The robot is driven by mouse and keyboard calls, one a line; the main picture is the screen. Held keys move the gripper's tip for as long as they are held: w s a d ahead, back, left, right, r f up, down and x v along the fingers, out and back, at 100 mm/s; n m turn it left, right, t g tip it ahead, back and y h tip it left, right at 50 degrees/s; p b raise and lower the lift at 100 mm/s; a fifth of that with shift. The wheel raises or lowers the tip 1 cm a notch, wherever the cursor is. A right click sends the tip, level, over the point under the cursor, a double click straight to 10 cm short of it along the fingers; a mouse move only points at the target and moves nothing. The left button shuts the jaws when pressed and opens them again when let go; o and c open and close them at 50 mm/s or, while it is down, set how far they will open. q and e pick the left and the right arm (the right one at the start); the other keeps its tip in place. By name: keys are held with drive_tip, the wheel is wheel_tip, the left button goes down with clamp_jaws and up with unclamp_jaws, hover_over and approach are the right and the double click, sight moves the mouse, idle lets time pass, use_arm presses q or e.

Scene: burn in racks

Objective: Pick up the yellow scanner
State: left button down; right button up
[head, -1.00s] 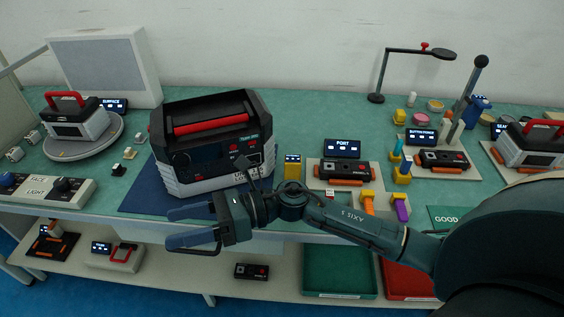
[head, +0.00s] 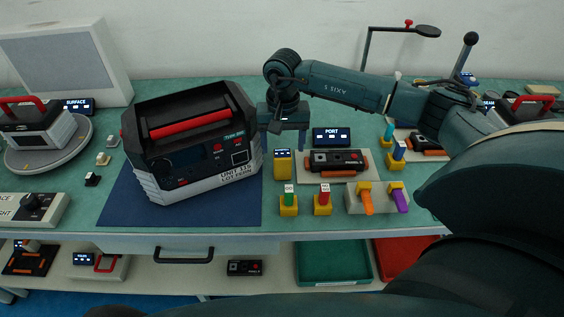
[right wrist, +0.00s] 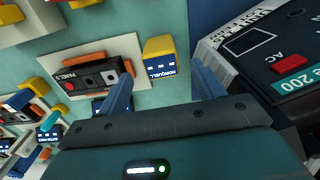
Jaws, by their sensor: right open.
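A small yellow block-shaped device with a dark, lit display (head: 282,166), which I take for the yellow scanner, stands on the green bench between the large dark unit and the port panel. In the right wrist view the same yellow device (right wrist: 159,47) appears ahead, between the two fingers and nearer the picture's top. My right gripper (head: 287,142) points down, open and empty, above and just behind the device. Its fingers (right wrist: 160,78) are apart, and contact with the device does not show. My left gripper is not in view.
The large unit (head: 190,150) with a red handle sits on a blue mat (head: 235,208), close left. The port panel (head: 338,162) is close right. Yellow-based GO (head: 289,206) and NO (head: 322,205) gauges stand in front. A drawer handle (head: 184,258) projects below the bench edge.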

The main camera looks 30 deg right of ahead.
sight(282, 164)
drive_tip(key=shift+f, duration=0.95)
wheel_tip(282, 164, down, 5)
drive_tip(key=shift+a+r+p, duration=0.1)
drive_tip(key=shift+p, duration=0.6)
drive_tip(key=shift+f, duration=0.35)
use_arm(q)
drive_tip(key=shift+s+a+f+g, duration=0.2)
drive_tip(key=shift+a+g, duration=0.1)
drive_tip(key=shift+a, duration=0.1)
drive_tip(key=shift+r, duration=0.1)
use_arm(e)
drive_tip(key=c, duration=0.3)
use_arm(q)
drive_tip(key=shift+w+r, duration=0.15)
use_arm(e)
drive_tip(key=c, duration=0.9)
drive_tip(key=shift+r, duration=0.15)
